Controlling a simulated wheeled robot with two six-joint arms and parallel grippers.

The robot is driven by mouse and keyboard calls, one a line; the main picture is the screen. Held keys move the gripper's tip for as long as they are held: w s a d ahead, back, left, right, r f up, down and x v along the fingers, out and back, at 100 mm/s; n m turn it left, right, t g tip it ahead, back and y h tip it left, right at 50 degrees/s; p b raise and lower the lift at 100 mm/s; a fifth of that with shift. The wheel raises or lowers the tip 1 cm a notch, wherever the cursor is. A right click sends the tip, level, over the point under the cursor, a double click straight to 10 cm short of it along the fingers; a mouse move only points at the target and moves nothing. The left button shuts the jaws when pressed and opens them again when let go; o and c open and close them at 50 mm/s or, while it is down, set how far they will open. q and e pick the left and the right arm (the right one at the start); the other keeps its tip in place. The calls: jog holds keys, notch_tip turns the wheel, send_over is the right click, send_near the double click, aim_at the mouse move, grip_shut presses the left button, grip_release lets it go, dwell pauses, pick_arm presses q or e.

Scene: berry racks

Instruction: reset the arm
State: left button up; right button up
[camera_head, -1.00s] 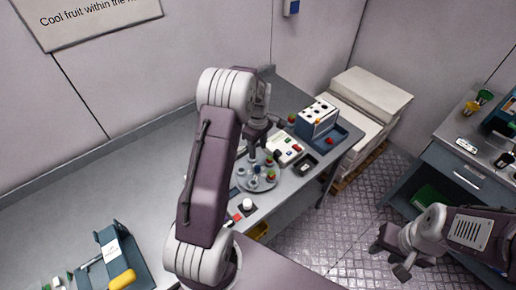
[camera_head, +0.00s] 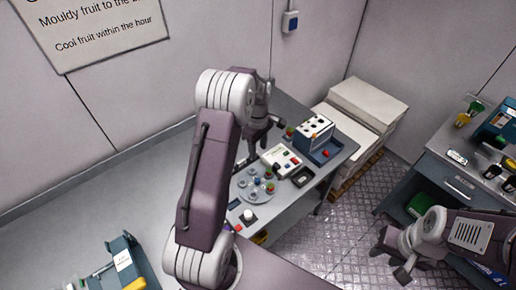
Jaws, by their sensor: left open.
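My left arm rises in the middle of the head view and bends over at the top. Its gripper (camera_head: 264,146) hangs open and empty above the grey bench, behind a round plate (camera_head: 243,193) that carries small red and green pieces. The upper arm hides part of the bench. My right gripper (camera_head: 390,266) is at the lower right, over the patterned floor. Its two fingers are apart with nothing between them.
A white panel (camera_head: 273,157), a dark tray (camera_head: 302,177) and a blue box with a white top (camera_head: 316,127) stand right of the left gripper. White boxes (camera_head: 368,100) are stacked beyond the bench. A second workbench (camera_head: 452,165) is at the right.

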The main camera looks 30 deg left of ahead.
pick_arm(q)
jog(key=shift+f, duration=0.1)
jog(key=s+d+f+m+t+b, duration=0.1)
jog(key=s+d+f+m+b, duration=0.15)
jog(key=d+b, duration=0.6)
jog(key=s+d+f+m+b, duration=0.1)
jog(key=s+f+m+b, duration=0.1)
jog(key=s+m, duration=0.4)
jog(key=s+d+f+m+b, duration=0.1)
jog(key=s+f+m, duration=0.4)
jog(key=s, duration=0.5)
jog(key=shift+d+m+b, duration=0.15)
jog(key=shift+m+b, duration=0.7)
jog(key=shift+m, duration=0.3)
jog(key=shift+w+f, duration=0.1)
jog(key=shift+c, duration=0.4)
